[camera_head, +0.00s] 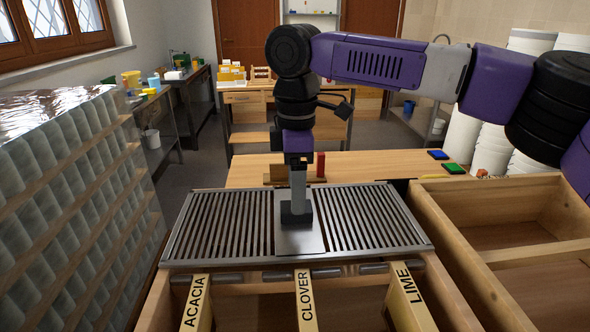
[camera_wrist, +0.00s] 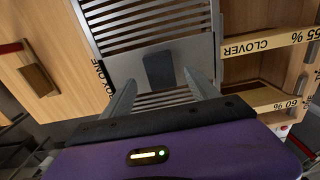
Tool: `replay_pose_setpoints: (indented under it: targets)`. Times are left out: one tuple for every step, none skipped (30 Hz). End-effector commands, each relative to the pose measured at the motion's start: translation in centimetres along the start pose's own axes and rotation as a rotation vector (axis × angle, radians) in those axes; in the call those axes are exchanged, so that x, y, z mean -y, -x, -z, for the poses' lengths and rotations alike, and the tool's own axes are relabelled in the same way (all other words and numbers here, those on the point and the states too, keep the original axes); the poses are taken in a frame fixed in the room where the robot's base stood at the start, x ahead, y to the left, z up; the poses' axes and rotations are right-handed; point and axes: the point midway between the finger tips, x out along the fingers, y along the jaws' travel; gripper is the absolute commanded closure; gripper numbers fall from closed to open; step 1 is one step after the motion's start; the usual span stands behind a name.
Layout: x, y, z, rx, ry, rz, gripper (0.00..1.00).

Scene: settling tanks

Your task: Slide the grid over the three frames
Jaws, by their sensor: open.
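The metal grid (camera_head: 222,222) lies flat on the wooden box, with slats on both sides of a plain plate (camera_head: 300,240) in its middle. A dark block stands on that plate; it also shows in the wrist view (camera_wrist: 159,71). Three wooden frames stick out past the grid's front edge: ACACIA (camera_head: 197,303), CLOVER (camera_head: 305,300) and LIME (camera_head: 410,298). My gripper (camera_head: 297,200) is over the middle plate, at the dark block. In the wrist view its fingers (camera_wrist: 158,92) are apart, one each side of the block. I cannot tell whether they touch it.
A wooden bench (camera_head: 370,165) lies behind the grid, with a red block (camera_head: 320,164) and blue and green pads (camera_head: 453,168) on it. An open wooden crate (camera_head: 500,215) stands at the right. Wrapped stacked jars (camera_head: 60,190) rise close on the left.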

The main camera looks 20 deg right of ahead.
Motion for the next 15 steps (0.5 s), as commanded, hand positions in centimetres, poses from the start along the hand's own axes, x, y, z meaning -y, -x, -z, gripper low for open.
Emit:
replay_pose_setpoints:
  targets:
    - [0.0, -0.7, -0.1, 0.001, 0.000, 0.000, 0.31]
    - [0.0, -1.1, -0.1, 0.001, 0.000, 0.001, 0.31]
    - [0.0, -1.6, 0.0, 0.000, 0.000, 0.000, 0.31]
    - [0.0, -2.0, 0.0, 0.001, 0.000, 0.000, 0.31]
    - [0.0, -2.3, 0.0, 0.001, 0.000, 0.000, 0.31]
    - [0.0, -2.6, 0.0, 0.000, 0.001, 0.000, 0.31]
    - [0.0, -2.9, 0.0, 0.000, 0.000, 0.000, 0.31]
    - [0.0, -3.1, 0.0, 0.000, 0.000, 0.000, 0.31]
    - [0.0, -3.3, 0.0, 0.000, 0.000, 0.000, 0.31]
    - [0.0, -3.4, 0.0, -0.001, 0.000, 0.000, 0.31]
    - [0.0, -3.5, 0.0, -0.001, 0.000, 0.000, 0.31]
    - [0.0, -3.6, 0.0, -0.002, 0.000, 0.000, 0.31]
    - [0.0, -3.6, 0.0, -0.002, 0.000, 0.000, 0.31]
    - [0.0, -3.6, 0.0, -0.002, 0.000, 0.000, 0.31]
    - [0.0, -3.6, 0.1, -0.002, 0.000, 0.000, 0.31]
